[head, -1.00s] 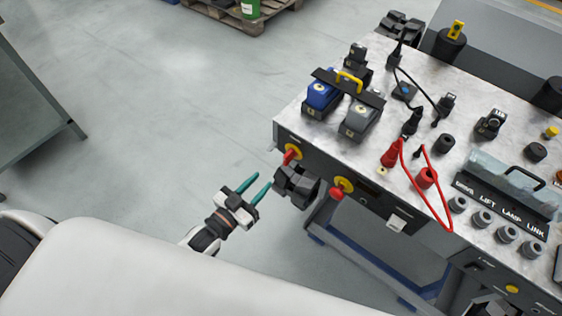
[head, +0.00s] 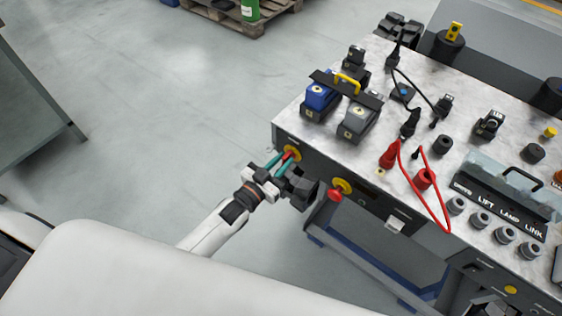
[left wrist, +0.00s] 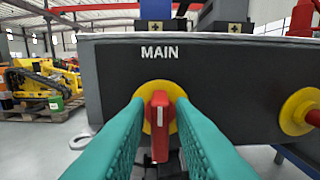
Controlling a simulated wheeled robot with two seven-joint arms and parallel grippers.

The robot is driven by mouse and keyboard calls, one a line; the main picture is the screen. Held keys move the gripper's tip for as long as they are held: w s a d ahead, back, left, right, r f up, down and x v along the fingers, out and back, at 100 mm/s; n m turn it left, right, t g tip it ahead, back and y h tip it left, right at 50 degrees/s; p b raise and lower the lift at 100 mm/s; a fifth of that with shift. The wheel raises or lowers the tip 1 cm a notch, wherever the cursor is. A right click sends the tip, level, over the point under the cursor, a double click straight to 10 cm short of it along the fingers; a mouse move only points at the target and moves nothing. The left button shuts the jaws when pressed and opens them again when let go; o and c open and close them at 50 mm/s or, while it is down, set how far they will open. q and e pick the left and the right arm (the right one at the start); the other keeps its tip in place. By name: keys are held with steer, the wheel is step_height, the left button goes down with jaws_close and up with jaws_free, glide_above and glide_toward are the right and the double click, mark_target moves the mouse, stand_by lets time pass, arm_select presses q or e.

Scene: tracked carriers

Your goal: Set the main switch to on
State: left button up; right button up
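The main switch (left wrist: 159,127) is a red handle on a round yellow plate, under the white word MAIN on the dark front panel (left wrist: 228,70). Its handle stands upright, its end pointing down. In the head view the switch (head: 294,151) is at the panel's left end, partly covered by my gripper. My left gripper (head: 281,161) has its teal fingers on either side of the handle. In the left wrist view the fingers (left wrist: 160,118) are apart, with slim yellow gaps beside the handle, so no firm grip shows.
A second red knob on yellow (head: 339,188) sits to the right on the same panel. Blue (head: 320,95) and grey (head: 358,120) units stand on the bench top.

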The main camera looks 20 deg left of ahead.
arm_select(q)
jaws_close()
arm_select(e)
steer(key=shift+w, duration=0.1)
